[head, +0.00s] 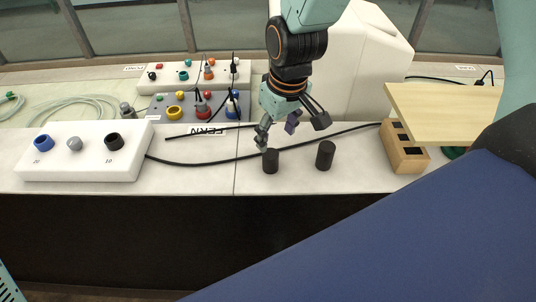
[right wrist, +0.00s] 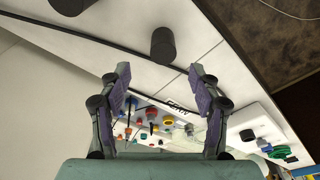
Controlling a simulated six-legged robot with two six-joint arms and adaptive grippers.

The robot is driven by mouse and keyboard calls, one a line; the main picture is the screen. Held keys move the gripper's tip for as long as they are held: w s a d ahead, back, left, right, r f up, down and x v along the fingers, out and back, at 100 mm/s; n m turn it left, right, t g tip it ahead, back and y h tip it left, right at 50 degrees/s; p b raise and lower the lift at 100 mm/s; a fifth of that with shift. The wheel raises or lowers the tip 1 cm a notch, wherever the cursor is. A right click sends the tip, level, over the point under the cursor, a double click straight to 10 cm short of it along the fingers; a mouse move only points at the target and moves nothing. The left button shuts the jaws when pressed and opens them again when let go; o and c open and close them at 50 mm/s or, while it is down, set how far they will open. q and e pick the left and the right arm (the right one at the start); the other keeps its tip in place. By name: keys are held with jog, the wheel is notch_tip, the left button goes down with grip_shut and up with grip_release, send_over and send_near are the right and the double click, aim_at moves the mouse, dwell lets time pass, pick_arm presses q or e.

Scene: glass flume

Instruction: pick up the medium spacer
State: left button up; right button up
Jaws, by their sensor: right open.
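Two dark upright cylinders stand on the white bench top in the head view: a left cylinder (head: 271,161) and a slightly larger-looking right cylinder (head: 325,156). I cannot tell for sure which is the medium spacer. My right gripper (head: 291,129) is open and empty, above and just behind them, fingers pointing down. In the right wrist view, the left cylinder (right wrist: 163,46) stands beyond the gap of my right gripper (right wrist: 158,72), apart from both fingers. The right cylinder (right wrist: 72,4) is cut by the top edge there. My left gripper is not in view.
A white block (head: 60,168) with blue, grey and black round parts stands at left. Panels with coloured sockets (head: 188,105) are behind. A black cable (head: 215,162) runs behind the cylinders. A slotted wooden block (head: 405,160) and pale board (head: 450,110) are at right.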

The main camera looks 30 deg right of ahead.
aim_at(270, 154)
jog(key=shift+s+f, duration=0.15)
jog(key=shift+f, duration=0.2)
jog(key=f, duration=0.2)
jog(key=w+f, duration=0.1)
jog(key=f, duration=0.3)
jog(key=shift+w+a+f, duration=0.2)
jog(key=shift+a+f, duration=0.05)
jog(key=shift+a, duration=0.05)
jog(key=shift+s+f+b, duration=0.15)
jog(key=shift+f+b, duration=0.05)
jog(key=shift+b, duration=0.1)
jog(key=shift+w+a, duration=0.2)
jog(key=shift+w, duration=0.05)
jog(key=shift+w+f, duration=0.15)
jog(key=c, duration=0.3)
jog(key=shift+s+d, duration=0.15)
jog(key=shift+s, duration=0.15)
jog(key=c, duration=0.4)
jog(key=shift+w, duration=0.25)
jog(key=c, duration=0.6)
jog(key=shift+s, duration=0.1)
